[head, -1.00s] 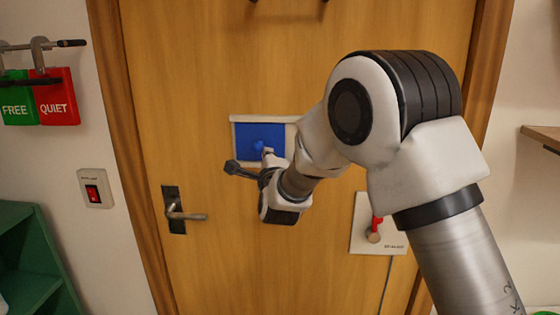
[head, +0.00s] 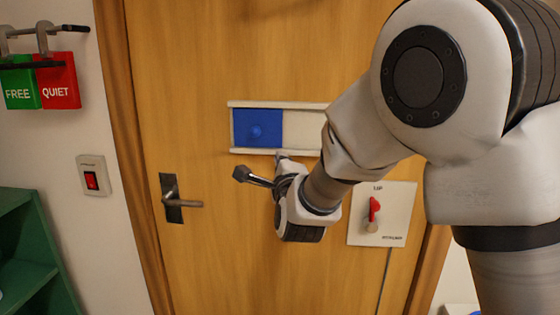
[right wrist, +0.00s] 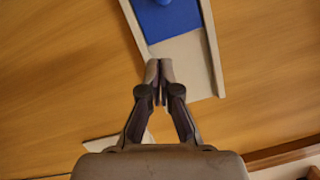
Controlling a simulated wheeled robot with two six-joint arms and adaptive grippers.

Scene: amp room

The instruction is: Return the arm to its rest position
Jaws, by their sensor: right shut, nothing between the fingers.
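My right arm (head: 400,130) reaches in from the right in the head view, in front of the wooden door. My right gripper (head: 282,157) is just below the left half of a slider frame on the door. It looks empty; its fingertips are together in the right wrist view (right wrist: 158,70). The slider's blue panel (head: 258,120) with a round blue knob (head: 255,131) sits at the left of the pale frame (head: 303,128). The blue panel also shows in the right wrist view (right wrist: 172,18), beyond the fingertips. My left gripper is not in view.
A door handle (head: 185,203) is at lower left. A plate with a red lever (head: 374,209) is right of my gripper. A red rocker switch (head: 91,180), FREE (head: 18,88) and QUIET (head: 57,85) tags and green shelf (head: 25,250) are left of the door.

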